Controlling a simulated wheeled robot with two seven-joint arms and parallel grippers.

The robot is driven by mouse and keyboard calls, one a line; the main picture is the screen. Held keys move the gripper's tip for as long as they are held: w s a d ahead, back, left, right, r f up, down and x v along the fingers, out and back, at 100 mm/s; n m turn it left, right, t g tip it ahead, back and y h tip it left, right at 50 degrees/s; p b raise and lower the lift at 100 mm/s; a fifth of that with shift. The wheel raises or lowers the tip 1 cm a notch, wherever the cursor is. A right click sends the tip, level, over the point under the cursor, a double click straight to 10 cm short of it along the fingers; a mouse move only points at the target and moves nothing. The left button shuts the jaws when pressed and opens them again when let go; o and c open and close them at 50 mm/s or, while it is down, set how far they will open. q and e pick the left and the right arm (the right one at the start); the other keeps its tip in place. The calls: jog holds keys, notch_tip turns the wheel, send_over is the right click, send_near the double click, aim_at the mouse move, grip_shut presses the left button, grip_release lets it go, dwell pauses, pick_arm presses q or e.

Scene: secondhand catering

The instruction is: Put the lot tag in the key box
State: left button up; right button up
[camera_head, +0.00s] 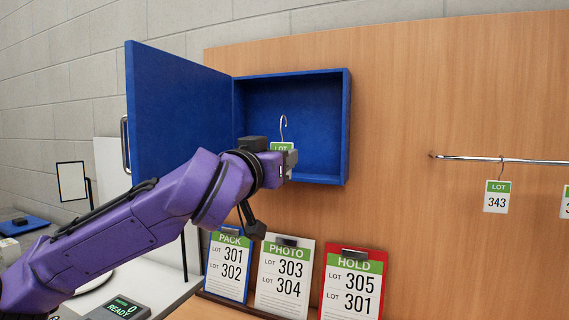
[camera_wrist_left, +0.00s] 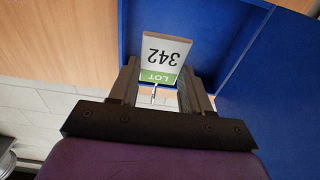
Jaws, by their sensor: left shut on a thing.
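The key box (camera_head: 347,120) is a blue cabinet on the wood panel, its door (camera_head: 178,105) swung open to the left. My left gripper (camera_head: 288,160) is in front of the box's lower opening, shut on a white and green lot tag (camera_head: 281,146). The tag's metal hook (camera_head: 283,127) points up against the blue interior; how deep it is, I cannot tell. In the left wrist view the lot tag (camera_wrist_left: 165,55) reads 342, upside down, between the fingers of my left gripper (camera_wrist_left: 160,88), with blue box walls beyond. My right gripper is not in view.
A chrome rail (camera_head: 465,157) on the right holds a lot tag (camera_head: 496,197) reading 343, and another at the edge. Below the box lean three clipboards: PACK (camera_head: 229,265), PHOTO (camera_head: 284,278) and HOLD (camera_head: 352,285). A small display (camera_head: 120,309) reads READY.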

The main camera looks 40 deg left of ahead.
pick_arm(q)
jog(key=shift+f+p+x, duration=0.2)
jog(key=shift+f+x, duration=0.2)
jog(key=shift+x, duration=3)
jog(key=shift+f+p+x, duration=0.25)
jog(key=shift+f+x, duration=0.1)
jog(key=shift+x, duration=3)
jog(key=shift+f+p+x, duration=0.2)
jog(key=shift+f+x, duration=0.2)
jog(key=shift+x, duration=3)
jog(key=shift+w+d+f+b, duration=0.15)
jog(key=shift+f+b, duration=0.5)
jog(key=shift+f, duration=0.4)
jog(key=o, duration=1.1)
